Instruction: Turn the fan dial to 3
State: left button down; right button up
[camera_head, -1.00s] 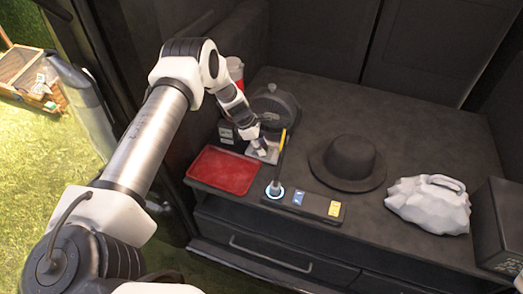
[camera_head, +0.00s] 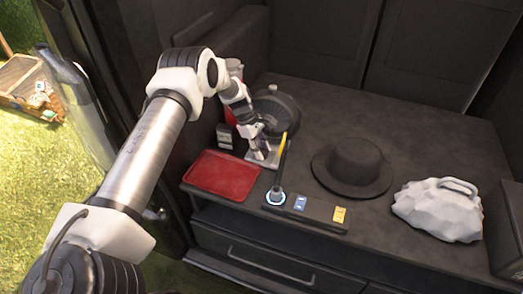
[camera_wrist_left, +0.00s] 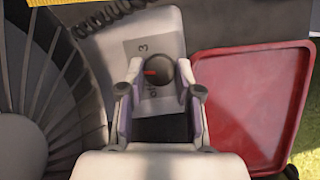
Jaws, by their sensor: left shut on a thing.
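A dark round fan (camera_head: 277,107) stands at the back left of the counter, with a light grey control plate (camera_head: 273,158) at its base. In the left wrist view the plate (camera_wrist_left: 112,45) carries a black round dial (camera_wrist_left: 162,75) with a red mark pointing left; a "3" is printed above it, slightly left. My left gripper (camera_head: 262,151) reaches down to the plate. In the left wrist view its fingers (camera_wrist_left: 160,72) stand on either side of the dial, shut on it. The head view hides the dial. My right gripper is not in view.
A red tray (camera_head: 222,175) lies beside the plate. A dark strip with buttons (camera_head: 307,210) runs along the front edge. A black hat (camera_head: 351,165) and a white faceted object (camera_head: 438,210) sit to the right. The counter behind the hat is clear.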

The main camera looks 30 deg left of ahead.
pick_arm(q)
jog(key=c, duration=0.8)
grip_release()
jog(key=v, duration=0.7)
jog(key=shift+r, duration=0.25)
jog(key=shift+f, duration=0.1)
